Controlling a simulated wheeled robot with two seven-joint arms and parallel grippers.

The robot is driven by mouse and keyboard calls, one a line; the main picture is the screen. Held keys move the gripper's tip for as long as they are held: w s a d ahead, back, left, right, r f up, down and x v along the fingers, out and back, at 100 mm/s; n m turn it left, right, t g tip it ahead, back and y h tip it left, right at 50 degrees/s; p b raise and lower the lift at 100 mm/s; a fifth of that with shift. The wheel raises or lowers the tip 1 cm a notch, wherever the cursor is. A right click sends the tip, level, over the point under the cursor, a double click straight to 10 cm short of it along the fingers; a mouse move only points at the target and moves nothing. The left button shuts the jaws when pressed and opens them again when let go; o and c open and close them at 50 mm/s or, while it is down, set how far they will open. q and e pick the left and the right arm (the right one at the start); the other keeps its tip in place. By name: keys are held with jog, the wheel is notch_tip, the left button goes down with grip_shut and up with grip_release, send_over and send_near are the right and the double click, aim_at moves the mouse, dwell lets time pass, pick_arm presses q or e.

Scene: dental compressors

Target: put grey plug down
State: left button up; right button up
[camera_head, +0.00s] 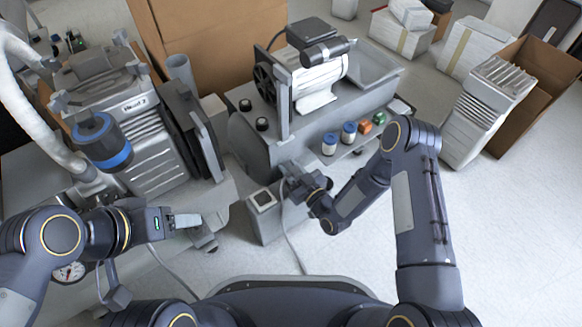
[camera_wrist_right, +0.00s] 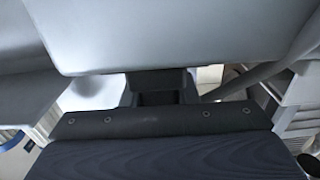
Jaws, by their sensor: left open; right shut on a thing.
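My right gripper (camera_head: 290,178) is shut beside the end of the grey compressor tank (camera_head: 255,150), just above a small grey box with a pale top (camera_head: 262,199). The grey plug in it is mostly hidden by the fingers and too small to make out clearly. A thin pale cable (camera_head: 287,232) hangs from the gripper area to the floor. In the right wrist view, a large smooth grey surface (camera_wrist_right: 180,35) fills the top and hides most of the fingers. My left gripper (camera_head: 188,220) is open and empty at the lower left, in front of the left machine.
A motor (camera_head: 315,80) sits on the tank. A grey machine (camera_head: 135,135) stands at left. Cardboard boxes (camera_head: 540,85) and a grey unit (camera_head: 485,110) stand at right. The floor (camera_head: 500,230) at lower right is clear.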

jog(key=shift+f, duration=0.2)
jog(key=o, duration=1)
jog(key=shift+r, duration=0.1)
